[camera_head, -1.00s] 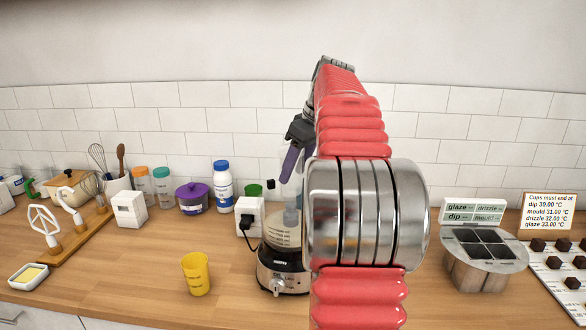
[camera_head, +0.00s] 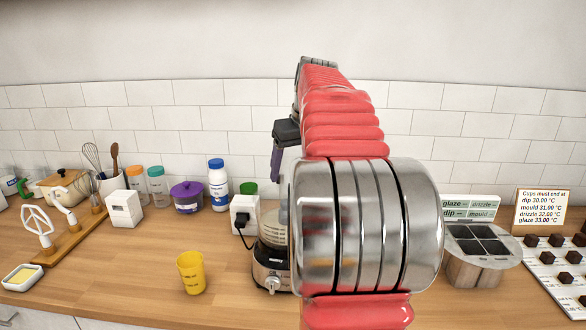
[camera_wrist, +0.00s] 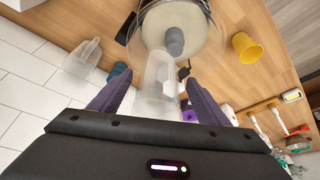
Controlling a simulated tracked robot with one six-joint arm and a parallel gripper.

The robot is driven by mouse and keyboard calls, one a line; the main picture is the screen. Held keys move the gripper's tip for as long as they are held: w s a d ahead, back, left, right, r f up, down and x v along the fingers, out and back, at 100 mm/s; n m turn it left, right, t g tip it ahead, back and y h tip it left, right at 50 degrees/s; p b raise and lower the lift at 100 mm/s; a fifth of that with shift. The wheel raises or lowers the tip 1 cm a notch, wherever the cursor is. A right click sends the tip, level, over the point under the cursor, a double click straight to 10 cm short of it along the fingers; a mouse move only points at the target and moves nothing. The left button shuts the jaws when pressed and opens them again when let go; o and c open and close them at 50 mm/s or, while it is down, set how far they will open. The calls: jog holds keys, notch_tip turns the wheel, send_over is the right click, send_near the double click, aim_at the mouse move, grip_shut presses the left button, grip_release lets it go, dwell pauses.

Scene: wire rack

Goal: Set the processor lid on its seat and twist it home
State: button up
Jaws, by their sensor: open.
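The processor (camera_head: 272,265) stands on the counter, with much of its bowl and top hidden behind my arm. In the wrist view its round clear bowl (camera_wrist: 207,52) is at the top, with a grey hub (camera_wrist: 175,40) in the middle. A clear upright tube (camera_wrist: 157,72), which looks like the lid's feed tube, shows between my fingers. I cannot tell whether the lid is fully seated. My gripper (camera_wrist: 158,78) is open, with its purple fingers on either side of the tube. In the head view my gripper (camera_head: 276,176) is above the processor, partly hidden.
A yellow cup (camera_head: 191,273) stands left of the processor. A white socket box (camera_head: 244,213) with a plugged cord is close behind it. Jars and bottles line the wall. A round dipping station (camera_head: 478,260) stands to the right. A clear container (camera_wrist: 82,58) shows in the wrist view.

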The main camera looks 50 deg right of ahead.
jog(key=v, duration=1.3)
jog(key=shift+r, duration=0.35)
jog(key=shift+s+a, duration=0.1)
jog(key=shift+s, duration=0.1)
